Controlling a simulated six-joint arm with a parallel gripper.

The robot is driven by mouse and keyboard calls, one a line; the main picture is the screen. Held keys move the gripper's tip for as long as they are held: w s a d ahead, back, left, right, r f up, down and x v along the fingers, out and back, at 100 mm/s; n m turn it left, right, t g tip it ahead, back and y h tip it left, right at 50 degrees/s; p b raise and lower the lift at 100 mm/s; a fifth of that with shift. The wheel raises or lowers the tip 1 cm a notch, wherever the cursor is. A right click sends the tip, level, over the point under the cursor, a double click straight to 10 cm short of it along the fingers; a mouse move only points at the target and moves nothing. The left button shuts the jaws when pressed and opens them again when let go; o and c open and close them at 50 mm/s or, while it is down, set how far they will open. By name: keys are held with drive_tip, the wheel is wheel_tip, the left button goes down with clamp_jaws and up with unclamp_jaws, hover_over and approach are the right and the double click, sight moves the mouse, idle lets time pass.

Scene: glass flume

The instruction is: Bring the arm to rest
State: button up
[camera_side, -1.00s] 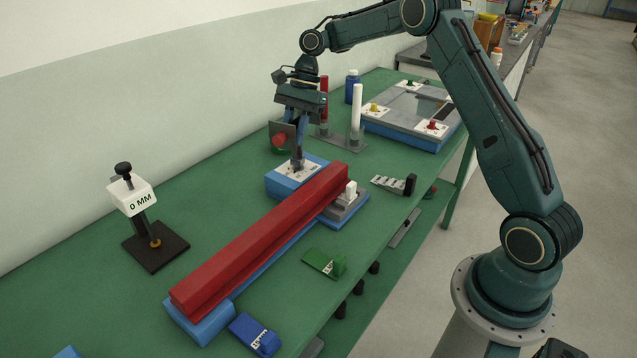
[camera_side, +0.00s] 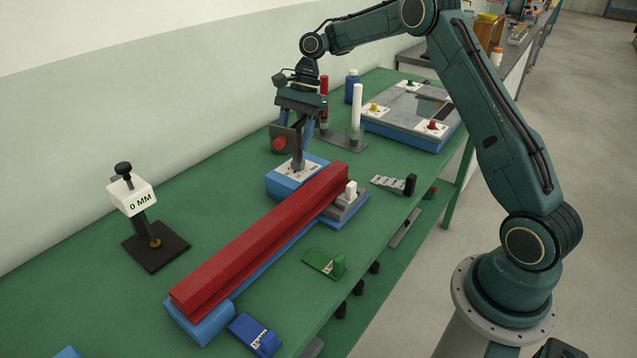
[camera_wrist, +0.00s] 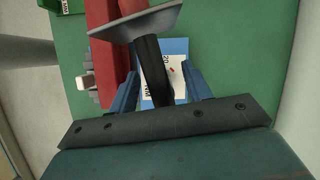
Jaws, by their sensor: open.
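My gripper (camera_side: 296,143) is open, its two blue fingers spread, low over a blue block (camera_side: 282,187) with a white label at the far end of the red beam (camera_side: 258,236). A grey upright post (camera_side: 298,162) rises from the block below the fingers. I see gaps between fingers and handle there. The fingertips are partly hidden in the side view.
A stand reading "0 MM" (camera_side: 137,196) is at the left. White (camera_side: 357,108) and red (camera_side: 324,95) cylinders stand close behind my gripper, near a blue bottle (camera_side: 352,84). A grey-topped tray (camera_side: 400,130) lies beyond. Green (camera_side: 324,263) and blue (camera_side: 254,336) pieces lie in front of the beam.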

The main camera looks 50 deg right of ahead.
drive_tip(key=shift+s+a+r, duration=0.1)
drive_tip(key=shift+a+r, duration=0.1)
drive_tip(key=shift+r, duration=0.35)
drive_tip(key=s+a+r+n+t+h, duration=0.1)
drive_tip(key=s+a+r+n+t, duration=0.1)
drive_tip(key=s+a+r+n, duration=0.35)
drive_tip(key=s+a+r+n+t+h, duration=0.1)
drive_tip(key=s+a+r+n, duration=0.15)
drive_tip(key=s+r, duration=0.65)
drive_tip(key=s+f+n+t+h, duration=0.2)
drive_tip(key=s+n, duration=0.5)
drive_tip(key=s, duration=1.2)
drive_tip(key=shift+s+d+n+t+h, duration=0.3)
drive_tip(key=shift+s+n+t, duration=0.1)
